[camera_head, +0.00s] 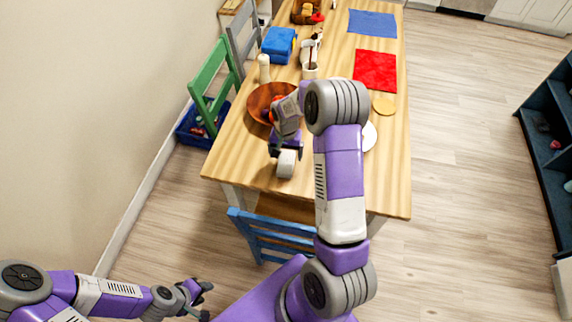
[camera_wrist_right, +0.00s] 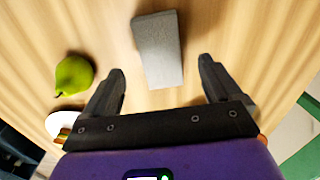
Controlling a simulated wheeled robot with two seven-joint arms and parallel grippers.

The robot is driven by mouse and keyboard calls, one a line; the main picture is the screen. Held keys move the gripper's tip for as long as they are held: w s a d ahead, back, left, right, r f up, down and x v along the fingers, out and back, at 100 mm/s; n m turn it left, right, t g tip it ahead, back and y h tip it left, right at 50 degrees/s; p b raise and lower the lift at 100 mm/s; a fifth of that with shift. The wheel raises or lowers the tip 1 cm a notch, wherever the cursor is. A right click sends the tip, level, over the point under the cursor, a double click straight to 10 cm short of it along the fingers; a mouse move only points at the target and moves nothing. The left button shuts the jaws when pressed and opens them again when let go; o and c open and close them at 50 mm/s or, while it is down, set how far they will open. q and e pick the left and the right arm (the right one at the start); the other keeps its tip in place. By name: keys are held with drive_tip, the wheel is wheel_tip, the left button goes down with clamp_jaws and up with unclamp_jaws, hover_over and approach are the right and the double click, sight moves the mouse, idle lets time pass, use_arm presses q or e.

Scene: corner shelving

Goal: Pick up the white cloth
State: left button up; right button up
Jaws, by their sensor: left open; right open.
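A folded or rolled greyish-white piece, which looks like the white cloth (camera_head: 286,165), lies on the wooden table near its front edge. In the right wrist view the white cloth (camera_wrist_right: 158,48) is an upright oblong, ahead of and between the fingers. My right gripper (camera_head: 285,149) is over the table just behind the cloth, pointing down. Its two fingers (camera_wrist_right: 162,75) are apart with nothing between their pads; I cannot tell whether they touch the cloth. My left gripper (camera_head: 199,295) is open and empty, low at the bottom left, away from the table.
A brown bowl (camera_head: 262,97) stands just behind my right gripper. A green pear (camera_wrist_right: 74,75) and a white plate (camera_wrist_right: 58,123) with food lie left in the wrist view. A red cloth (camera_head: 375,70) lies farther back. A blue chair (camera_head: 272,237) stands at the front edge.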

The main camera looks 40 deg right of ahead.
sight(286, 161)
wheel_tip(286, 161, down, 5)
drive_tip(key=shift+w+d+r+b, duration=0.1)
drive_tip(key=shift+r+b, duration=0.05)
drive_tip(key=shift+b, duration=0.3)
drive_tip(key=shift+r, duration=0.1)
drive_tip(key=c, duration=1.1)
